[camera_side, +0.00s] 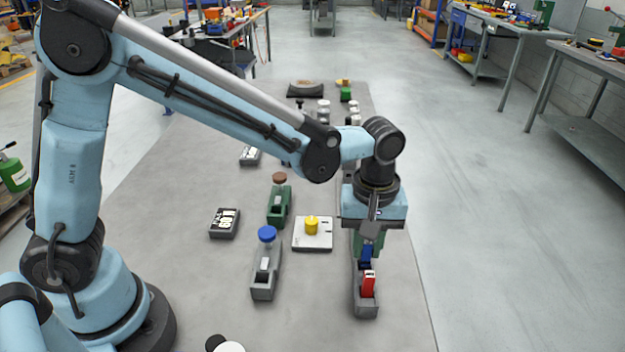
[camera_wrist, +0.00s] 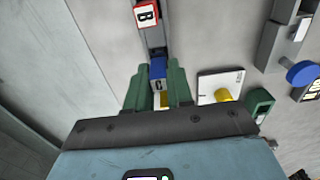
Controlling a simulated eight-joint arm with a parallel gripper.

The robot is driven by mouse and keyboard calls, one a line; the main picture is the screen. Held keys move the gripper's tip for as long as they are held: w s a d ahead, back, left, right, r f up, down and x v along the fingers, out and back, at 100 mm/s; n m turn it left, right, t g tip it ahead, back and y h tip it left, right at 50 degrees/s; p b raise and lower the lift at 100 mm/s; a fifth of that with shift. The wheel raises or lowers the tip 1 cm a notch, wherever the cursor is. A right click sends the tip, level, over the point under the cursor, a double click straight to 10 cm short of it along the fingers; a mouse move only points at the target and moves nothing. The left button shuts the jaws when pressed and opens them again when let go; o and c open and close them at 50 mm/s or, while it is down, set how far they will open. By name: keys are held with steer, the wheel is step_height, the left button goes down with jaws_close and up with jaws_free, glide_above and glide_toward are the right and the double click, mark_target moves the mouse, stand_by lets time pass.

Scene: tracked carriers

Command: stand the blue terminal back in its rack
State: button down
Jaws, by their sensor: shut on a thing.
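The blue terminal (camera_side: 365,257) is between the green fingers of my gripper (camera_side: 367,243), which are shut on it. In the wrist view it (camera_wrist: 158,69) shows a letter C, with my gripper (camera_wrist: 159,92) on either side of it. The long grey rack (camera_side: 366,310) lies below and around it, and also shows in the wrist view (camera_wrist: 155,38). A red terminal (camera_side: 368,283) stands in the rack's near part; in the wrist view it (camera_wrist: 146,15) shows a letter B. I cannot tell whether the blue terminal touches the rack floor.
Left of the rack are a pale plate with a yellow knob (camera_side: 312,226), a grey holder with a blue knob (camera_side: 266,235) and a green holder with a brown knob (camera_side: 279,205). A dark number display (camera_side: 224,223) lies further left. The mat's right strip is clear.

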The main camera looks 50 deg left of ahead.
steer(key=shift+f, duration=0.65)
steer(key=c, duration=0.9)
jaws_free()
steer(key=shift+o, duration=0.2)
steer(key=o, duration=0.4)
steer(key=shift+r, duration=3.5)
